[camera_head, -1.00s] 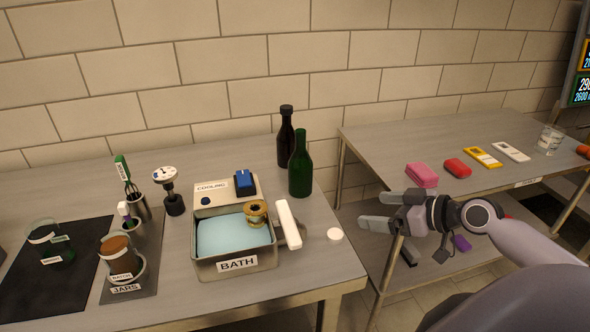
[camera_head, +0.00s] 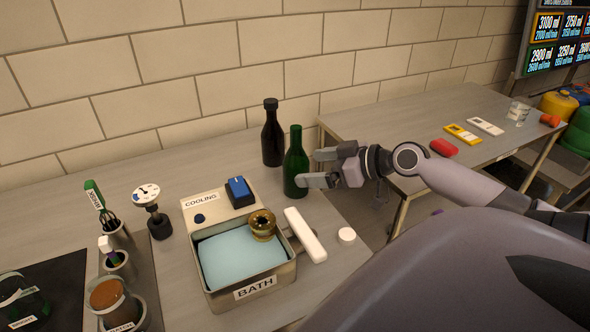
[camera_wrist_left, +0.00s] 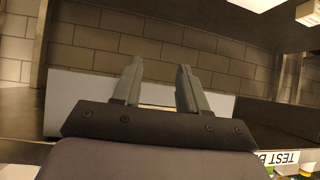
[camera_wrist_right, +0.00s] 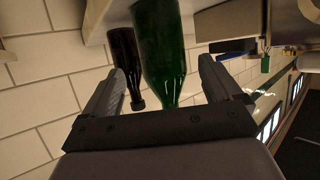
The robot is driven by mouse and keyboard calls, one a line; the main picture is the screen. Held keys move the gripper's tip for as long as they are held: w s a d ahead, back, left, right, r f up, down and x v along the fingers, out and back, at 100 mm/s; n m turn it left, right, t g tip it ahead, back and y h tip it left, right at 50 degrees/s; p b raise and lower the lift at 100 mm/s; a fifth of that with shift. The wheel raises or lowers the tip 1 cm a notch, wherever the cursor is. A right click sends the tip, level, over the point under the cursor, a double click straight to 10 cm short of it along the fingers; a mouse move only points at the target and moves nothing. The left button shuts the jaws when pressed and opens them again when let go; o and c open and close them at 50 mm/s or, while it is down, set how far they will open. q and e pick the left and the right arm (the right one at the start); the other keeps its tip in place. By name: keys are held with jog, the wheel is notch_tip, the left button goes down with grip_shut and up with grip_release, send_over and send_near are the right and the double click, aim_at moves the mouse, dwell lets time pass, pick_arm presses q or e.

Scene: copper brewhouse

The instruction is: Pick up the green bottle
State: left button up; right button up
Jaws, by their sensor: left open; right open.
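The green bottle (camera_head: 296,166) stands upright on the steel table, in front and to the right of a dark brown bottle (camera_head: 272,135). My right gripper (camera_head: 311,168) is open just right of the green bottle, its fingers pointing at it. In the right wrist view the green bottle (camera_wrist_right: 163,50) lies ahead between the open fingers (camera_wrist_right: 165,88), and the dark bottle (camera_wrist_right: 126,62) shows beside it, farther back. My left gripper (camera_wrist_left: 158,80) is open and empty in the left wrist view, facing a brick wall; it is not in the head view.
A gauge (camera_head: 147,193) and jars stand left. A second table (camera_head: 400,115) holds a red item (camera_head: 444,147) and small devices.

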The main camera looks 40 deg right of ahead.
aim_at(296, 167)
jog(key=shift+r+x, duration=0.2)
jog(key=shift+x, duration=2.4)
jog(key=shift+s+a, duration=0.1)
jog(key=shift+a, duration=0.05)
jog(key=shift+c, duration=0.2)
jog(key=c, duration=1.4)
jog(key=shift+o, duration=0.2)
jog(key=shift+r, duration=0.1)
